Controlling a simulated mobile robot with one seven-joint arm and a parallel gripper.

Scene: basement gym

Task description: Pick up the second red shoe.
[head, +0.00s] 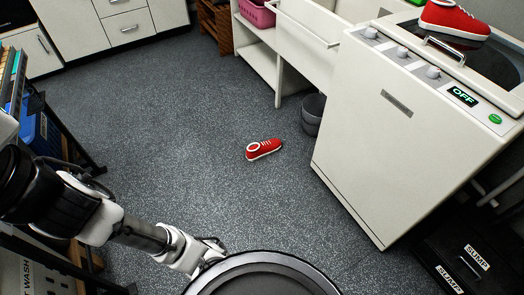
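A red shoe (264,149) with white laces and a white rim lies on the grey speckled floor, near the middle of the head view. Another red shoe (454,19) with a white sole sits on top of the white appliance at the upper right. My arm reaches in from the left, and its end (211,250) is low in the view, beside my round dark base. My gripper's fingers are too small and partly hidden, so I cannot tell whether it is open. It is well apart from both shoes.
The white appliance (384,137) with knobs and an "OFF" display stands on the right. A grey bin (313,114) stands beside it. A pink basket (257,13) is on a shelf at the back. A dark rack stands on the left. The floor around the shoe is clear.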

